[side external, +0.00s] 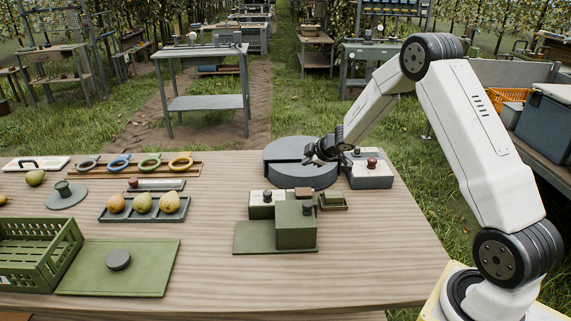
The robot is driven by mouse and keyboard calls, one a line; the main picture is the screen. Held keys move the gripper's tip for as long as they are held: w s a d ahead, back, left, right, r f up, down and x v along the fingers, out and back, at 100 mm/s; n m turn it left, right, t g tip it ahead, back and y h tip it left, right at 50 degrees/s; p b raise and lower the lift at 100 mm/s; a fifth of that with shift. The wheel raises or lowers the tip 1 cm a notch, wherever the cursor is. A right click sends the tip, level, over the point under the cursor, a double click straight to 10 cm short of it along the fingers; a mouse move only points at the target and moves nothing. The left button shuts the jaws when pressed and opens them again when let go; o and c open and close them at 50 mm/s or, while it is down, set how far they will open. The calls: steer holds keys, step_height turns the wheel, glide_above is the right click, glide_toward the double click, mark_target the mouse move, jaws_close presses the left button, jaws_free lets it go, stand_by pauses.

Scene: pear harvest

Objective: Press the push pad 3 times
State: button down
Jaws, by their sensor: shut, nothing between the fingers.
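My gripper (312,158) is small and dark in this view, at the end of the white arm that reaches in from the right. It is shut and empty. It is low over the right part of a dark round two-part drum (290,178) at the back of the table; I cannot tell whether it touches it. Just right of it is a grey box (371,182) with a light top and a red knob (372,163), partly behind my wrist. A grey round disc (118,260) lies on a green board (140,280) at front left. I cannot tell which is the push pad.
Green blocks with dark knobs (296,228) stand mid-table. A tray of pears (118,217), coloured rings (150,160) and a green crate (62,250) are at left. The table's front right (385,260) is clear.

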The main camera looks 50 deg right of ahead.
mark_target(301, 190)
steer(key=shift+f, duration=4.2)
steer(key=shift+f, duration=1.15)
stand_by(0.5)
steer(key=shift+r, duration=1.15)
steer(key=shift+r, duration=0.15)
steer(key=shift+r, duration=2.35)
